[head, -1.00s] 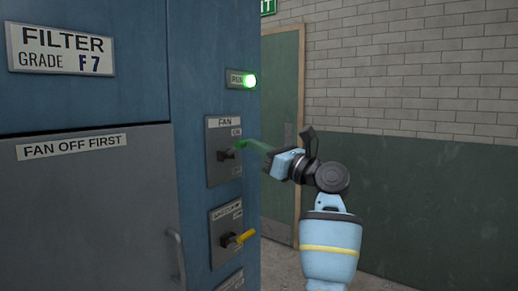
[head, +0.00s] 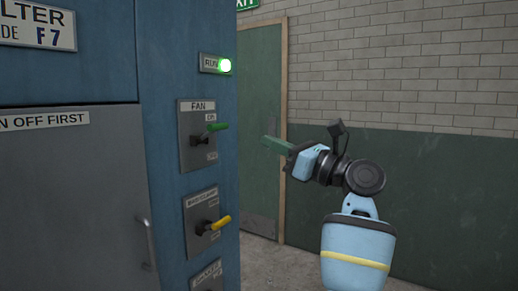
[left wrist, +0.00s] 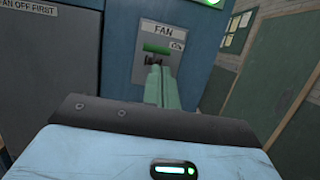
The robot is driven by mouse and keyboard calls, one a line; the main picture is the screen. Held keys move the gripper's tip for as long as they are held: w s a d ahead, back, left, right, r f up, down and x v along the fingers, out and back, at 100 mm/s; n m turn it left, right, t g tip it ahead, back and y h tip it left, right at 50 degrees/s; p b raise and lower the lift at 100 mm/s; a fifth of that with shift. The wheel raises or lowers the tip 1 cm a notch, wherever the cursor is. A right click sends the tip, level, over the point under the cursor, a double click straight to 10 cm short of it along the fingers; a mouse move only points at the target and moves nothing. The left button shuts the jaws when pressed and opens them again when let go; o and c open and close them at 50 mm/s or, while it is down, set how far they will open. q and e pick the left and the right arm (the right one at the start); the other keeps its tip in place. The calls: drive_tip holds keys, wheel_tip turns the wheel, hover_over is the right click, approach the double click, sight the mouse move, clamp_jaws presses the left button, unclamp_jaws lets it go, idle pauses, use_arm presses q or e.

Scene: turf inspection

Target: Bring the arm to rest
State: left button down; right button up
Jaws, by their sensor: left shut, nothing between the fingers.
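My left gripper (head: 277,145) has green fingers, shut and empty, in the head view. It is to the right of the fan switch (head: 197,150), apart from it, in front of the green door. The fan switch has a green-handled lever (head: 217,127) tilted up to the right, toward the ON mark. In the left wrist view the shut fingers (left wrist: 157,86) point toward the fan switch plate (left wrist: 150,62), with its green handle (left wrist: 157,49) just beyond their tips. My right gripper is in neither view.
The blue cabinet (head: 170,60) carries a lit green RUN lamp (head: 224,65) and a yellow-handled switch (head: 221,223) below the fan switch. A grey panel (head: 65,190) with a handle is at left. A green door (head: 258,90) and brick wall (head: 400,60) stand behind.

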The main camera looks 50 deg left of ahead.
use_arm(q)
drive_tip(key=shift+w+d+r, duration=0.1)
drive_tip(key=shift+w+d, duration=0.15)
drive_tip(key=shift+d, duration=0.6)
